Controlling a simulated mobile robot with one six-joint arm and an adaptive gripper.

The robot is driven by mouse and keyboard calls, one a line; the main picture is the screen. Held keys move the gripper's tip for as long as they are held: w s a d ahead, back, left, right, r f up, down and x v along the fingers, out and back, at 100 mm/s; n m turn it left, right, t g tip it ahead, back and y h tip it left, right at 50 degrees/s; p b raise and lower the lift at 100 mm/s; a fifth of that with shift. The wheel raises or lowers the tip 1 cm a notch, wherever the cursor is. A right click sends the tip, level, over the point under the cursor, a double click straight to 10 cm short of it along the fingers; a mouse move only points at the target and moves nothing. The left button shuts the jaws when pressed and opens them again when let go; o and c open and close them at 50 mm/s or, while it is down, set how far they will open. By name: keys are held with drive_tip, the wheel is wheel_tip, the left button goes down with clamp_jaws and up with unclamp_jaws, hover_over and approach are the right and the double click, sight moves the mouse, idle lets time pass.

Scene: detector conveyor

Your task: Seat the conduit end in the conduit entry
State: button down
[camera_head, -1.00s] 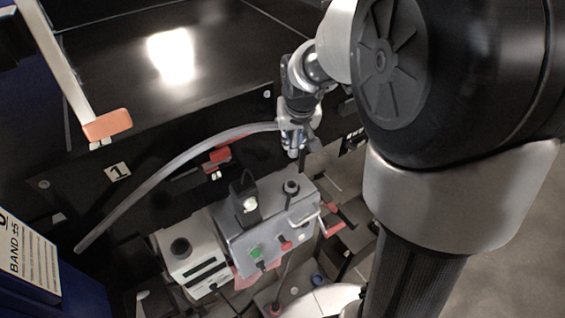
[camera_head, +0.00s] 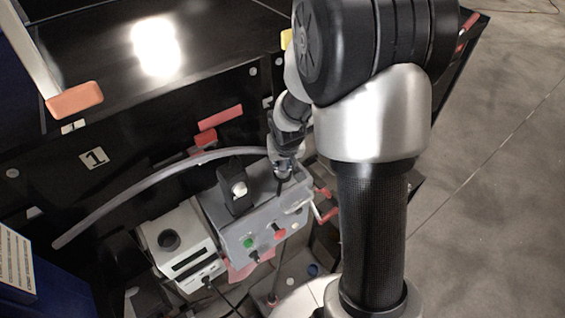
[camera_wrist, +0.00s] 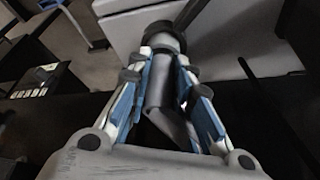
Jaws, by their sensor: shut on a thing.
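The grey conduit (camera_head: 150,182) arcs from a free end at lower left to my gripper (camera_head: 284,172) in the head view. My gripper is shut on it near its right end. In the wrist view the conduit (camera_wrist: 158,92) lies between the blue-padded fingers of my gripper (camera_wrist: 160,58). Its far end points at a black round collar (camera_wrist: 162,36), which looks like the conduit entry, on the grey box (camera_head: 222,222). The conduit end overlaps the collar in that view; I cannot tell whether it is inside. In the head view my gripper covers the entry.
A black upright block (camera_head: 234,188) with a white knob stands on the grey box. A white box (camera_head: 180,248) with a black round top fitting stands left of it. Red handles (camera_head: 326,208) stick out at the box's right.

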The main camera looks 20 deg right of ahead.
drive_tip(key=shift+r, duration=0.15)
drive_tip(key=c, duration=1.9)
unclamp_jaws()
drive_tip(key=shift+f, duration=0.2)
drive_tip(key=o, duration=0.5)
drive_tip(key=shift+c, duration=0.2)
drive_tip(key=shift+r, duration=0.1)
drive_tip(key=s+a+r+n+p, duration=0.1)
drive_tip(key=s+a+r+p, duration=0.15)
drive_tip(key=s+r, duration=0.55)
drive_tip(key=s+a+r+p, duration=0.1)
drive_tip(key=s+a+r, duration=0.25)
drive_tip(key=r, duration=0.75)
drive_tip(key=s+a+r+n, duration=0.1)
drive_tip(key=s+a+r, duration=0.1)
drive_tip(key=s, duration=0.4)
drive_tip(key=s+a+r+n+y, duration=0.1)
drive_tip(key=s+r, duration=0.1)
drive_tip(key=s, duration=0.5)
drive_tip(key=shift+s+a+r, duration=0.25)
drive_tip(key=shift+s+a, duration=0.05)
drive_tip(key=shift+a, duration=0.1)
